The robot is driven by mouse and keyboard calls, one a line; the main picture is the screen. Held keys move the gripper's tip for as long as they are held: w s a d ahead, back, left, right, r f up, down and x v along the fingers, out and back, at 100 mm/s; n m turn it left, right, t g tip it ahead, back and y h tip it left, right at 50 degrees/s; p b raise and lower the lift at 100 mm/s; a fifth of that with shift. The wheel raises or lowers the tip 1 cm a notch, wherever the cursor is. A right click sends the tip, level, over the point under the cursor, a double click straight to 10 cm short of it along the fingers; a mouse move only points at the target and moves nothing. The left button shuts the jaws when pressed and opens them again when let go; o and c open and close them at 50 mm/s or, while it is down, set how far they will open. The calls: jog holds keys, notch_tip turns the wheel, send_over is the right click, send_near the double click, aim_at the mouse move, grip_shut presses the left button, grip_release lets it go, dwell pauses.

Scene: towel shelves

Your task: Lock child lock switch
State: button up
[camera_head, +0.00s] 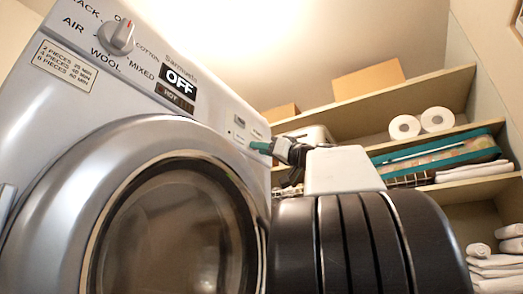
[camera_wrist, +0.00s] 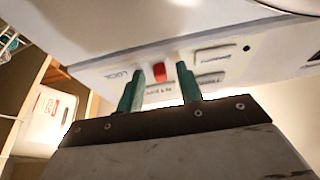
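A silver washing machine (camera_head: 105,140) with a round glass door fills the left of the head view. Its display (camera_head: 180,79) reads OFF. My gripper (camera_head: 258,146) is at the right end of its control panel. In the wrist view, the two green fingers of my gripper (camera_wrist: 158,88) are apart, with a gap between them. A small red switch (camera_wrist: 158,72) on the white panel shows in that gap, beside a LOCK label (camera_wrist: 120,76). I cannot tell whether either finger touches the switch. The switch is not clearly visible in the head view.
Panel buttons (camera_wrist: 212,54) lie right of the red switch in the wrist view. Wooden shelves (camera_head: 400,98) at the right hold paper rolls (camera_head: 420,122), a teal-edged basket (camera_head: 440,151) and folded towels (camera_head: 497,265). A white container (camera_wrist: 45,120) stands left in the wrist view.

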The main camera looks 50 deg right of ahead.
grip_shut()
jog(key=shift+d, duration=1.25)
grip_release()
jog(key=shift+d, duration=0.1)
jog(key=v, duration=0.7)
jog(key=shift+s, duration=0.35)
jog(key=shift+f, duration=0.1)
